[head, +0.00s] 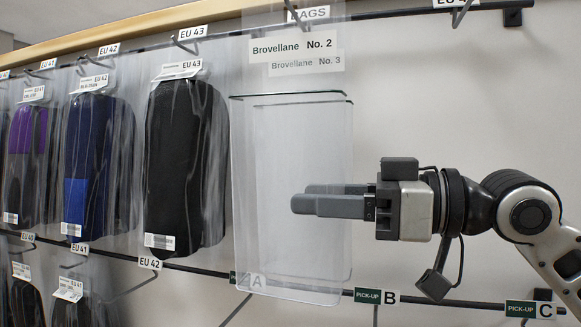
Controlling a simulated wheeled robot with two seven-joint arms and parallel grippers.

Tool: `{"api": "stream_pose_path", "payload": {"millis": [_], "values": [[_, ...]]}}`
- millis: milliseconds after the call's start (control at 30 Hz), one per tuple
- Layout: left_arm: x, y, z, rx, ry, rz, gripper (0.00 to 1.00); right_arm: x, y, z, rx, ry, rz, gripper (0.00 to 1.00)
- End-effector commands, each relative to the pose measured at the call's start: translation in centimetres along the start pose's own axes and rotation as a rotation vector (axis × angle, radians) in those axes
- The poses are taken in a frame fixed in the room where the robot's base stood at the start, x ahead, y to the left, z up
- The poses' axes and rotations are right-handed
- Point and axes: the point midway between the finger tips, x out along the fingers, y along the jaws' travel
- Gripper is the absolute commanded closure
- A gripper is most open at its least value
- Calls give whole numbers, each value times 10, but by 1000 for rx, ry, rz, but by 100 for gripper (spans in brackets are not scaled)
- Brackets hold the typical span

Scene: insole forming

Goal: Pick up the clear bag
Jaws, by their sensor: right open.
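A clear bag (268,236) hangs flat in the middle of the head view, under the BAGS label. Its header reads Brovellane No. 2, and a second header, No. 3, shows just below, so more than one bag seems to hang there. My right gripper (302,198) comes in from the right with its fingers pointing left. The fingers are open and overlap the right half of the bag in the picture. I cannot tell whether they touch it. The far finger is partly hidden behind the near one. My left gripper is not in view.
Bagged insoles hang to the left: black EU 43 (173,160), blue EU 42 (87,165) and purple EU 41. A lower rail (425,301) carries pick-up labels A, B (376,296) and C (534,310).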

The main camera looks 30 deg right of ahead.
Motion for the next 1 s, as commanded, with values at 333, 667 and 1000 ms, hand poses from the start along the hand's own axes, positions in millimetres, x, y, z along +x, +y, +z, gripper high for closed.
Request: {"api": "stream_pose_path", "payload": {"millis": [333, 667, 1000], "values": [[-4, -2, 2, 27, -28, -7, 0, 31, 0, -1, -2, -1, -1, 56], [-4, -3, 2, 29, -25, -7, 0, 30, 0, -1, -1, 0, 0, 84], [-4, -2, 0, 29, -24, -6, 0, 30, 1, -5, -2, 1, 0, 84]]}}
